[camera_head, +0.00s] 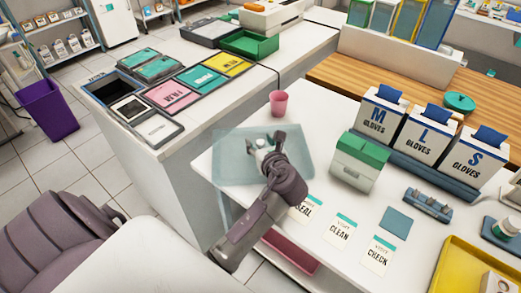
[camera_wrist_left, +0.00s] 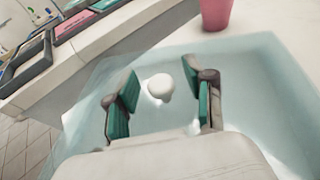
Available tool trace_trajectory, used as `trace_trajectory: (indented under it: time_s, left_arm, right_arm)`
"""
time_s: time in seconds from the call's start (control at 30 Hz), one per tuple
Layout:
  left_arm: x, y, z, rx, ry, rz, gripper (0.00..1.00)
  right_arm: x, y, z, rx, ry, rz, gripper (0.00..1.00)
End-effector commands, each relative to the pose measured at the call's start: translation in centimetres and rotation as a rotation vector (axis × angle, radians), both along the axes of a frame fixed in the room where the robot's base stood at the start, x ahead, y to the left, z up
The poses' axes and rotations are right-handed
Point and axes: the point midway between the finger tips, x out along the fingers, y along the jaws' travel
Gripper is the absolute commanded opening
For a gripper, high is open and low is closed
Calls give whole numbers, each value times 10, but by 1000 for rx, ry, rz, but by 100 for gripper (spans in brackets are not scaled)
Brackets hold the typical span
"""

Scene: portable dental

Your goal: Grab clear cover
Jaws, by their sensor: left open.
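The clear cover (camera_head: 233,172) is a see-through, pale blue-green box shape at the near left edge of the white table. A small white knob (camera_wrist_left: 160,87) shows on it in the left wrist view, where the cover (camera_wrist_left: 105,77) fills much of the picture. My left gripper (camera_head: 262,143) is over the cover in the head view. In the left wrist view my left gripper (camera_wrist_left: 165,95) is open, with one green-padded finger on each side of the knob. I cannot tell whether either finger touches it. My right gripper is not in view.
A pink cup (camera_head: 279,103) stands just behind the cover. A green-lidded white box (camera_head: 359,161) is to its right, with glove boxes (camera_head: 425,132) beyond. Labelled cards (camera_head: 341,232) lie in front. A purple bin (camera_head: 47,109) stands on the floor at left.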

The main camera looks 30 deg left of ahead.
Motion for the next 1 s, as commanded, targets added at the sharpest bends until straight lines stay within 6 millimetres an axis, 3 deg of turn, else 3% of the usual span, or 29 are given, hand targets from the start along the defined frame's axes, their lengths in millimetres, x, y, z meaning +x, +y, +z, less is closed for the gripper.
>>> trace_trajectory:
  time_s: [0.07,0.33,0.7,1.0]
  left_arm:
    - [0,0,0,0,0,0,45]
    - [0,0,0,0,0,0,0]
    - [0,0,5,0,-2,1,0]
    - [0,0,60,-2,-7,1,0]
  right_arm:
    - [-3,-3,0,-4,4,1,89]
    - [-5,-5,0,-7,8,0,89]
    - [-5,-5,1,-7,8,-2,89]
    - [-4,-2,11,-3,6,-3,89]
